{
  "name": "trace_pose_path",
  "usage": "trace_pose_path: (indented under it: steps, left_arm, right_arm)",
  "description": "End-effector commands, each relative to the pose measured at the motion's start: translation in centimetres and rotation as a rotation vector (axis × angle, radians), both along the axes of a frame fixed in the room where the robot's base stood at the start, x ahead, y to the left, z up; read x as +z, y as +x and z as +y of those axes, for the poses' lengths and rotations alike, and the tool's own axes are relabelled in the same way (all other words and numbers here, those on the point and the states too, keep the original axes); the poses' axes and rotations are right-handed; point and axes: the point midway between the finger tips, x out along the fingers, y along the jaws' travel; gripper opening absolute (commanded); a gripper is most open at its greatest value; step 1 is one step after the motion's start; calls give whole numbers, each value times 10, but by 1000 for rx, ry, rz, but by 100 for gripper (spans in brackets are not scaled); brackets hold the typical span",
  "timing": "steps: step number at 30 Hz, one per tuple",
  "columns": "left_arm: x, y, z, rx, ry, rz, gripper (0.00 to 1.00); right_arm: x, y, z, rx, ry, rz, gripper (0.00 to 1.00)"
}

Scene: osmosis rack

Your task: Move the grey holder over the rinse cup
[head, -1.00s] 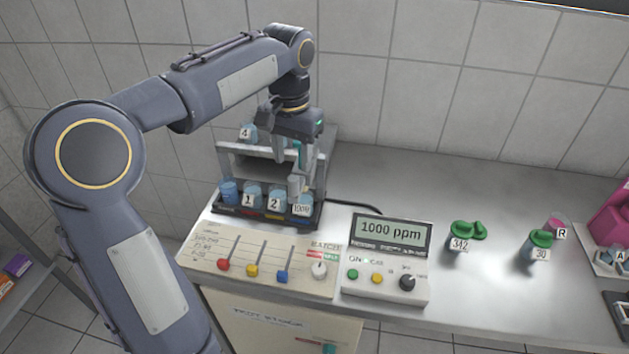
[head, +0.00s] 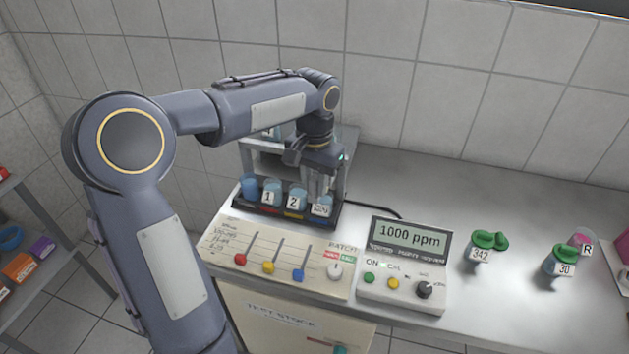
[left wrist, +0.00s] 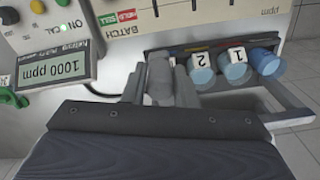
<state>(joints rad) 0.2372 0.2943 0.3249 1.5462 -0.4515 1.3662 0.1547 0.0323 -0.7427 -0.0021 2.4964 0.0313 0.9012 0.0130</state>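The grey holder (left wrist: 160,78) stands upright over the cup at the right end of the black rack, the one with the longer label (head: 322,205). My left gripper (head: 318,188) points down over that cup. In the left wrist view its two fingers (left wrist: 161,84) stand one on each side of the grey holder, with what look like thin gaps, so it appears open around it. The rinse cup, marked R and pinkish on top (head: 581,240), stands at the far right, partly behind the green-lidded cup 30 (head: 563,262). My right gripper is out of view.
Cups 1 (head: 270,191) and 2 (head: 295,198) sit in the rack beside the holder. A meter (head: 408,262) reading 1000 ppm and a slider panel (head: 275,255) stand in front. Green-lidded cup 342 (head: 484,246) stands on the counter. Counter between rack and cups is mostly clear.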

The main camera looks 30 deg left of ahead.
Motion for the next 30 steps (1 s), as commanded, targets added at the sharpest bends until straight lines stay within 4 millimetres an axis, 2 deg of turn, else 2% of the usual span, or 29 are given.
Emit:
trace_pose_path:
  steps: [1,5,6,13,17,23,30]
  left_arm:
    - [0,0,0,0,0,0,18]
    - [0,0,0,0,0,0,1]
    - [0,0,0,0,0,0,0]
    - [0,0,1,1,0,0,0]
    - [1,-3,11,3,1,-1,0]
    - [2,-12,52,8,2,0,0]
    - [3,-29,120,10,3,1,0]
  right_arm:
    - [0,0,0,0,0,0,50]
    - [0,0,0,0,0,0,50]
    - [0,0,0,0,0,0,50]
    - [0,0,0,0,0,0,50]
    - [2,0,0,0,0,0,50]
    - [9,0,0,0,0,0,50]
    - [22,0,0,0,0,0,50]
